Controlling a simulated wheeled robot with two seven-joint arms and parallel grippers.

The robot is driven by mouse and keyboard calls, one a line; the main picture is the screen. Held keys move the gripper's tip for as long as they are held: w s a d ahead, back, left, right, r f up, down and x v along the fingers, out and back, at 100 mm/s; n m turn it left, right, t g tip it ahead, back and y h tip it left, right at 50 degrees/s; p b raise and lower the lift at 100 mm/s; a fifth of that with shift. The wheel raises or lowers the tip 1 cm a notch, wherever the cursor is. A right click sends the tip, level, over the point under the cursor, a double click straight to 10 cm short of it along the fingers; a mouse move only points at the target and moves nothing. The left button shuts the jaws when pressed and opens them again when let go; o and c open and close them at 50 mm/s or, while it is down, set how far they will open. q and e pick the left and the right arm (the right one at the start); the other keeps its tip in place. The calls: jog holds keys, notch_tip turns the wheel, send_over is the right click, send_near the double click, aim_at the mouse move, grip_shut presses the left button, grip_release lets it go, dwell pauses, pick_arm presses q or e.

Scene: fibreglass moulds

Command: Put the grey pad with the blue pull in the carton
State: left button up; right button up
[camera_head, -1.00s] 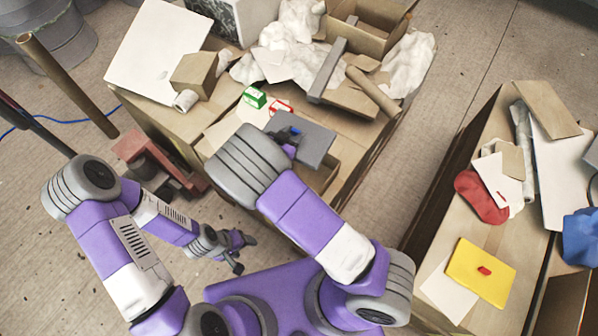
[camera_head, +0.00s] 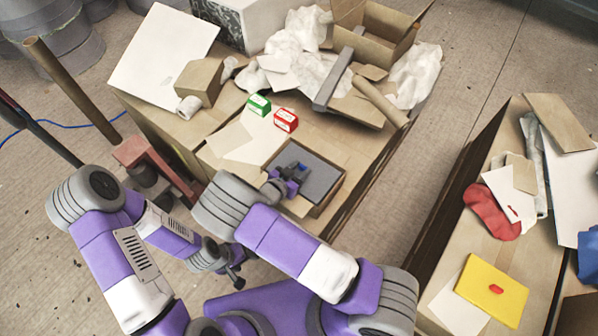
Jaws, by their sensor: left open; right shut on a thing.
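The grey pad (camera_head: 320,176) lies roughly level within the rim of the small open carton (camera_head: 333,191) near the table's front edge. How deep it sits, or whether it rests on anything, I cannot tell. My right gripper (camera_head: 297,170) is above the pad and shut on its blue pull, which is mostly hidden by the fingers. The near left part of the carton is partly behind my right gripper and arm. My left gripper (camera_head: 236,275) is open and empty, low over the floor in front of the table, well apart from the carton.
A green box (camera_head: 259,105) and a red box (camera_head: 286,120) stand behind the carton. A grey bar (camera_head: 333,80), a cardboard tube (camera_head: 380,101) and crumpled paper lie farther back. A yellow pad with a red pull (camera_head: 485,290) lies on the right table. A gap separates the tables.

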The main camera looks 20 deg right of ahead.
jog(key=shift+r, duration=0.1)
jog(key=shift+f+b, duration=0.35)
jog(key=shift+f, duration=0.3)
jog(key=o, duration=1)
jog(key=shift+o, duration=0.2)
